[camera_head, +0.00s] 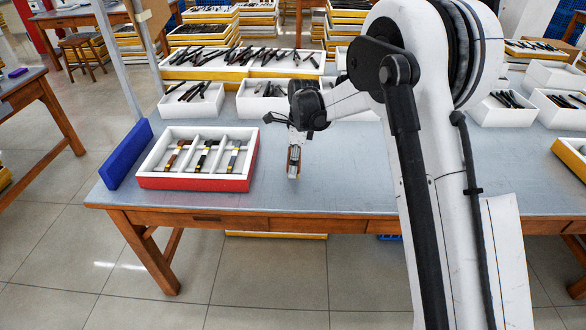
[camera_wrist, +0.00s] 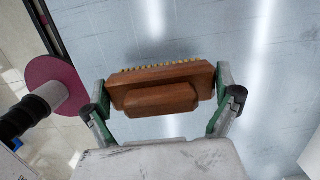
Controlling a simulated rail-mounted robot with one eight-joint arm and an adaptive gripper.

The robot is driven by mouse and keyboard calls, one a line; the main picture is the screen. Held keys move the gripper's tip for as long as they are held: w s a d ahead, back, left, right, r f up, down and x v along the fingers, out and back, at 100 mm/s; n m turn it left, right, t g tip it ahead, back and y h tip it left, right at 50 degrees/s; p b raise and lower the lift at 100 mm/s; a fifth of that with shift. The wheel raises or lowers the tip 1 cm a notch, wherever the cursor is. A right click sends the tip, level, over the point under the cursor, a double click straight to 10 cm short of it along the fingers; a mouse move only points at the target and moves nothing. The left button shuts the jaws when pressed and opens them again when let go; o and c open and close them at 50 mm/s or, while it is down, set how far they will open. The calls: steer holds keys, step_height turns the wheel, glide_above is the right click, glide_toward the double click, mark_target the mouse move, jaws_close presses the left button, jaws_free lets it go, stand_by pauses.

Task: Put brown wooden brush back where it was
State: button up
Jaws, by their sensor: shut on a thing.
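The brown wooden brush (camera_wrist: 165,88) is between the fingers of my gripper (camera_wrist: 165,100) in the wrist view, with its pale bristles along the far edge. Both fingers press on the two ends of the brush. In the head view my gripper (camera_head: 293,172) points down over the middle of the table, right of the red-and-white tray. I cannot tell whether the brush touches the table.
The table front right of the tray is clear.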

steer(key=shift+f, duration=1.7)
steer(key=shift+f, duration=0.15)
steer(key=o, duration=0.8)
steer(key=shift+b, duration=0.3)
